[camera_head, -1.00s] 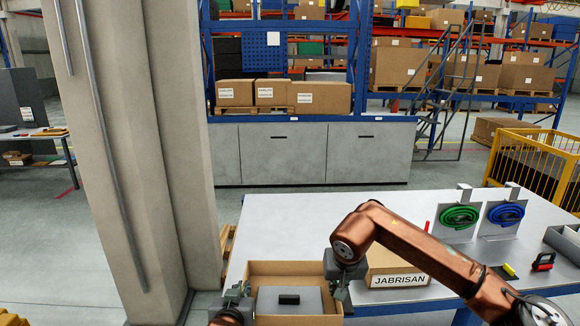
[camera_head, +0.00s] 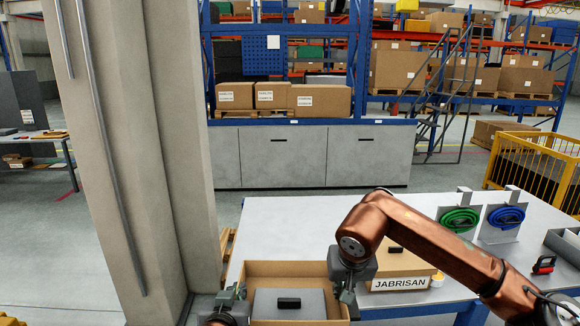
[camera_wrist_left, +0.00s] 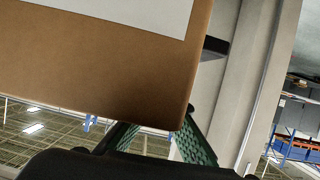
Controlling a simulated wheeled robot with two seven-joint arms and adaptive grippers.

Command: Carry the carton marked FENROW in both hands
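An open brown carton (camera_head: 338,273) is at the bottom of the head view, between my two grippers. It holds a grey block with a black piece on top. No name can be read on it; in the left wrist view its brown side (camera_wrist_left: 90,75) fills the upper left, with part of a white label. My left gripper (camera_head: 233,296) is at its left wall, with green finger pads (camera_wrist_left: 155,142) at the carton's lower corner. My right gripper (camera_head: 347,290) is at its right wall. Both appear shut on the carton; the exact finger contact is partly hidden.
A carton marked JABRISAN (camera_head: 400,283) stands on the white table (camera_head: 290,213), right of the held carton. Green (camera_head: 460,220) and blue (camera_head: 506,217) coiled straps stand farther right. A concrete pillar (camera_head: 140,150) rises at left. Grey cabinets (camera_head: 295,155) stand behind.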

